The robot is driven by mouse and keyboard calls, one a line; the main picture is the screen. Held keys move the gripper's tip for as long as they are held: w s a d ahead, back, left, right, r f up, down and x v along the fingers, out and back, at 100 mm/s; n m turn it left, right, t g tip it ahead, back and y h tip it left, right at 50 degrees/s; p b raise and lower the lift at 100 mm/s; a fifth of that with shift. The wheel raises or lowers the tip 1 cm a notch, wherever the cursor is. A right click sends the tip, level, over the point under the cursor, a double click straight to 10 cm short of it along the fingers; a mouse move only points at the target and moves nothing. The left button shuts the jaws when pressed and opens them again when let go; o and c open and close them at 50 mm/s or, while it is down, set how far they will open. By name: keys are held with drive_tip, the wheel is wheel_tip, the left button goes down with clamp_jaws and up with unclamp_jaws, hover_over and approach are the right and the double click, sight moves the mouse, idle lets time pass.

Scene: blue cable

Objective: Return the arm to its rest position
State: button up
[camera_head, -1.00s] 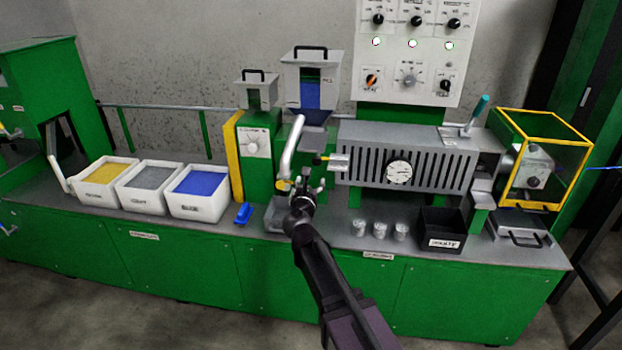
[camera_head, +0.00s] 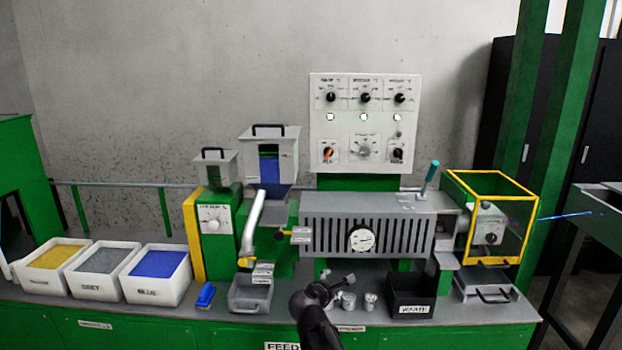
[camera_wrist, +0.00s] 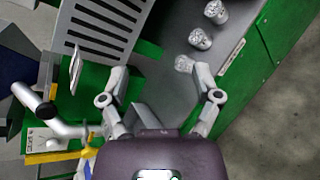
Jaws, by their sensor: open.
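The arm's lower part runs out of the bottom of the head view.
A grey bin (camera_head: 250,306) stands under the white pipe (camera_head: 253,222). The slotted grey barrel (camera_head: 330,235) stands behind my gripper. A black bin (camera_head: 411,281) is to the right. White trays of yellow, grey and blue (camera_head: 159,264) material stand left, beside a blue scoop (camera_head: 206,295).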

drive_tip(key=s+d+f+m+g, duration=0.75)
drive_tip(key=s+d+m, duration=0.2)
drive_tip(key=m, duration=0.25)
drive_tip(key=s+d+f+m+g+y, duration=0.1)
drive_tip(key=s+f+m+g+y, duration=0.15)
drive_tip(key=s+m, duration=0.3)
drive_tip(key=s+d+f+m+g+y, duration=0.1)
drive_tip(key=s+f+m+g+y, duration=0.1)
drive_tip(key=s+m+g+y, duration=0.3)
wheel_tip(320, 180, up, 13)
drive_tip(key=n+t+h+p, duration=0.1)
drive_tip(key=t+p, duration=0.1)
drive_tip(key=p, duration=1.1)
drive_tip(key=shift+s+a+t, duration=0.2)
drive_tip(key=shift+s+t, duration=0.1)
drive_tip(key=shift+s, duration=0.05)
drive_tip(key=shift+h, duration=0.25)
